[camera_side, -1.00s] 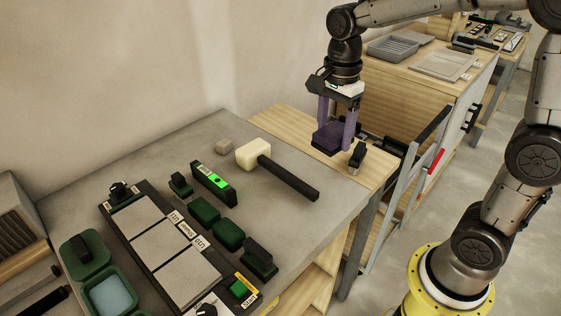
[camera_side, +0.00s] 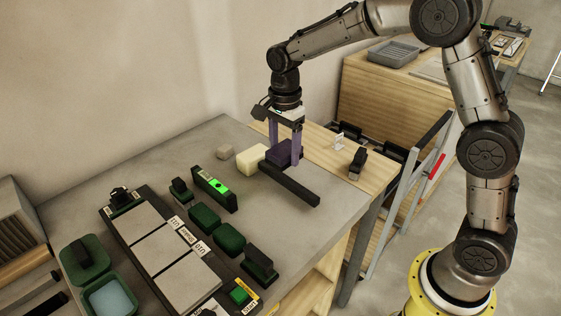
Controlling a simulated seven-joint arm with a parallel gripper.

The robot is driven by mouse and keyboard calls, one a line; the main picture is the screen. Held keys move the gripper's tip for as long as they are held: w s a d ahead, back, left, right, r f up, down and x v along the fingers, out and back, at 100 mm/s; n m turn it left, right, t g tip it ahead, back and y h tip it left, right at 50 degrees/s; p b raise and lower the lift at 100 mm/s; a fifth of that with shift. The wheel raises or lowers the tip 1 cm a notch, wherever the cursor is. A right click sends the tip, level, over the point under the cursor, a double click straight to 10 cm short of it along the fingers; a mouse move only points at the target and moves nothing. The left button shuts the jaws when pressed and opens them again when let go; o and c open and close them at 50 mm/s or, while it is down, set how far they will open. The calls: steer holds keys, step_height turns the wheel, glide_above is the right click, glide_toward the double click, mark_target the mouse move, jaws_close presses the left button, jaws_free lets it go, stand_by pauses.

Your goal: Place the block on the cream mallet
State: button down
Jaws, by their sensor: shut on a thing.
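The cream mallet lies on the grey worktop with its cream head (camera_side: 251,159) at the left and its dark handle (camera_side: 298,190) running toward the lower right. My gripper (camera_side: 285,152) points down and is shut on a dark purple block (camera_side: 287,149). The block is just right of the cream head and near the head end of the handle in the picture. I cannot tell whether the block touches the mallet or hangs above it. The lower ends of the fingers are partly hidden by the block.
A small taupe cube (camera_side: 225,152) sits left of the mallet head. A black level with a green window (camera_side: 214,188) and dark green blocks (camera_side: 204,217) stand nearer the tile tray. A black-handled tool (camera_side: 357,161) stands on the wooden strip at right.

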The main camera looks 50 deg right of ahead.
steer(key=shift+w+f, duration=0.65)
steer(key=shift+f, duration=1.55)
steer(key=shift+f, duration=0.15)
jaws_free()
